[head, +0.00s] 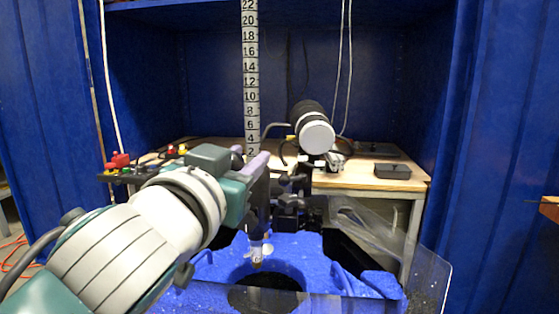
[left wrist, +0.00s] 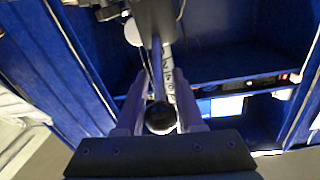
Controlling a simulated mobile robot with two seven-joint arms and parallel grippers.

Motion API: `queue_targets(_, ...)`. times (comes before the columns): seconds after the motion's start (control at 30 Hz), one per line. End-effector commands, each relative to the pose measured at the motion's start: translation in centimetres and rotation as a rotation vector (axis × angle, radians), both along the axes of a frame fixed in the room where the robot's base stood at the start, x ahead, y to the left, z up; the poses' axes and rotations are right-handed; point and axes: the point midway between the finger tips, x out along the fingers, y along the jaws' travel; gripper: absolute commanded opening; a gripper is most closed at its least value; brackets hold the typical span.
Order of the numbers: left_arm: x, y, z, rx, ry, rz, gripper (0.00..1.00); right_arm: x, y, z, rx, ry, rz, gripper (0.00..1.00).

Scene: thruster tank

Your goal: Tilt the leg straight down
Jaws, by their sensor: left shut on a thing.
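My left gripper (head: 262,160) comes in from the left. Its pale lilac fingers are shut around a dark, round-ended part (left wrist: 160,118), seen between the fingers in the left wrist view. In the head view a dark upright shaft (head: 257,215) with a light tip (head: 257,250) stands just below the gripper, over the opening in the blue tank (head: 215,265). I cannot tell for sure whether it is the leg or joins the held part. A black cylinder with a white end (head: 317,137) lies to the right, a bent metal rod at its left. My right gripper is not in view.
A numbered measuring strip (head: 251,80) stands upright behind the gripper. A wooden bench (head: 365,180) carries a dark box (head: 392,171) and coloured connectors (head: 120,160). A clear panel (head: 430,280) edges the tank's front right. Blue walls close in the sides.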

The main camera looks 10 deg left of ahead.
Motion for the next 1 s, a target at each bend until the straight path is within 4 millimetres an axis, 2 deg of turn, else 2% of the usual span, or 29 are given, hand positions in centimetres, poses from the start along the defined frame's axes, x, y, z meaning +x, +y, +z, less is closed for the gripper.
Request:
queue_targets(0.07, 0.0, 0.0, -0.1, 0.000, 0.001, -0.002, 0.00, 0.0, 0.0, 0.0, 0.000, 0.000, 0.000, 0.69)
queue_targets(0.1, 0.0, 0.0, -0.1, 0.000, 0.002, -0.002, 0.40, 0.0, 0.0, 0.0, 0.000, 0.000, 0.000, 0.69)
queue_targets(0.17, 0.0, 0.0, -0.1, 0.000, 0.002, -0.001, 0.45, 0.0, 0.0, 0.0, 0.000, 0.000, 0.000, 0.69)
queue_targets(0.4, -0.1, 0.0, -0.1, 0.000, 0.003, 0.000, 0.45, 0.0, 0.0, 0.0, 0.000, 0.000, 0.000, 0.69)
queue_targets(0.53, -1.0, 0.1, -0.1, -0.002, 0.004, -0.001, 0.45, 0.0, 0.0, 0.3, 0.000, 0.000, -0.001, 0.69)
queue_targets(1.0, -8.7, 0.9, -0.2, -0.001, 0.005, -0.001, 0.45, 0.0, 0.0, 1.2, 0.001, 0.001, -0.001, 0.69)
